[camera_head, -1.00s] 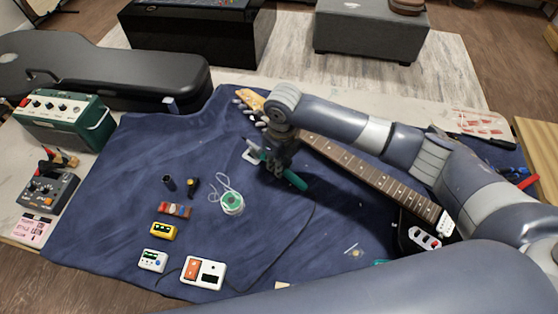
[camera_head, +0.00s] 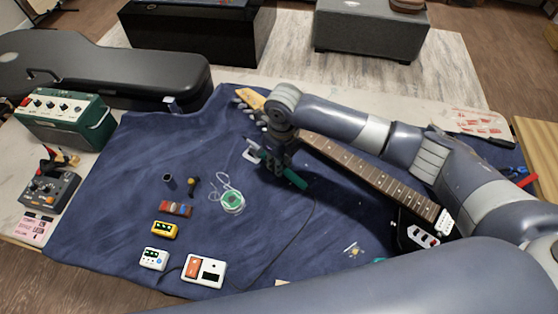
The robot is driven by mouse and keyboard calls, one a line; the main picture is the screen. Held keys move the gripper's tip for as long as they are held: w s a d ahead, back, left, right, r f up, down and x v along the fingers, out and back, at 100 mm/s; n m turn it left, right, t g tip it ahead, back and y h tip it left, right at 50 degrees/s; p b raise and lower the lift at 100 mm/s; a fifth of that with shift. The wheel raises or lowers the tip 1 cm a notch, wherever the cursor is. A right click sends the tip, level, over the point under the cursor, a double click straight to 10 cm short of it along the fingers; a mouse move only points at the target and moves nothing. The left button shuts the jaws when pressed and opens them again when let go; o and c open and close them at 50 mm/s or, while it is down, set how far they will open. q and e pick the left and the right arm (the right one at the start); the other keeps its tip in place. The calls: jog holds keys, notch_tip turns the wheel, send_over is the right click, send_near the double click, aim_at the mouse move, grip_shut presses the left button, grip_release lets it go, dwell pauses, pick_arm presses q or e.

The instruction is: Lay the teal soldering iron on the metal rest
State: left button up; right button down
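The teal soldering iron (camera_head: 295,179) lies slanted under my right gripper (camera_head: 276,168), on the blue mat (camera_head: 110,200). A small light-grey metal piece, which looks like the rest (camera_head: 250,156), is just left of the gripper and partly hidden. I cannot tell whether the iron touches it. My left gripper is not in view.
A guitar neck (camera_head: 365,172) runs diagonally behind and right of the gripper. A solder spool (camera_head: 232,202) sits left of it. Pedals and a white-orange station (camera_head: 204,271) stand at the front left. A thin dark cable crosses the mat. The mat's front middle is mostly clear.

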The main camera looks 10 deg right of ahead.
jog(key=shift+f, duration=0.35)
dwell(0.5)
jog(key=c, duration=1.4)
grip_release()
notch_tip(320, 180, up, 12)
jog(key=shift+s+d, duration=0.2)
jog(key=shift+s, duration=0.1)
